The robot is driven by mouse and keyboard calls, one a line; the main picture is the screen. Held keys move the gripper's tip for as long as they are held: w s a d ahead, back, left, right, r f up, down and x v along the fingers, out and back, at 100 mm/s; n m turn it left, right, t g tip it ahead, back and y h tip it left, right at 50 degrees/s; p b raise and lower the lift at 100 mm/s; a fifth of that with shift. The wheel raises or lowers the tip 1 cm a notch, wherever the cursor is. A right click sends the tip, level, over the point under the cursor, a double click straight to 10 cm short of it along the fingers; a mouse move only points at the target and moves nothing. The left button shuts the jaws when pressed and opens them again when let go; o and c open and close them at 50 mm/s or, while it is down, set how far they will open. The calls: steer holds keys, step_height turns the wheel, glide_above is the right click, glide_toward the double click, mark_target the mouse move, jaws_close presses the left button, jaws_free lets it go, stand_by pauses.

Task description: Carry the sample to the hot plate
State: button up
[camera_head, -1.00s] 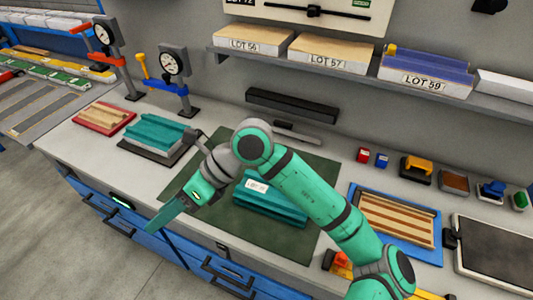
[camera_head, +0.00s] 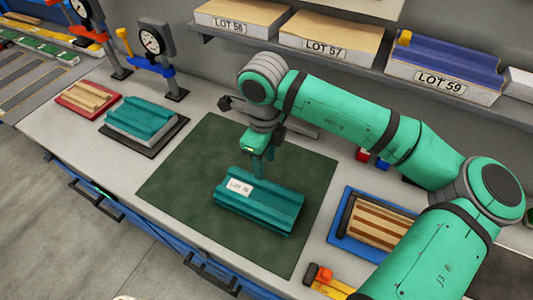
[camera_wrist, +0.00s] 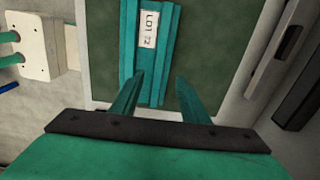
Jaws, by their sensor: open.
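The sample, a ribbed teal panel (camera_head: 275,212) with a white label, lies on the dark green mat (camera_head: 190,165). In the wrist view the sample (camera_wrist: 132,55) runs up the picture and its label reads LOT 72. My gripper (camera_head: 257,170) points down above the mat, just behind the sample's far side. In the wrist view my gripper (camera_wrist: 160,76) has its two teal fingers apart with nothing held between them. Whether the fingers touch the sample cannot be told. I cannot clearly make out the hot plate now; my arm covers much of the right side.
A second teal ribbed panel (camera_head: 145,118) on a dark base and a red tray (camera_head: 72,107) stand left, near two dial gauges (camera_head: 150,40). A blue tray (camera_head: 340,228) with wooden strips lies right. A shelf with lot boxes (camera_head: 325,42) hangs behind. The mat's left part is clear.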

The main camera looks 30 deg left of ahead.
mark_target(264, 184)
step_height(264, 184, down, 9)
steer(key=shift+s+f, duration=0.1)
steer(key=shift+f, duration=0.1)
stand_by(0.3)
steer(key=shift+a, duration=0.15)
steer(key=c, duration=0.3)
jaws_close()
step_height(264, 184, up, 11)
steer(key=shift+f, duration=0.15)
stand_by(2.0)
steer(key=shift+d, duration=0.2)
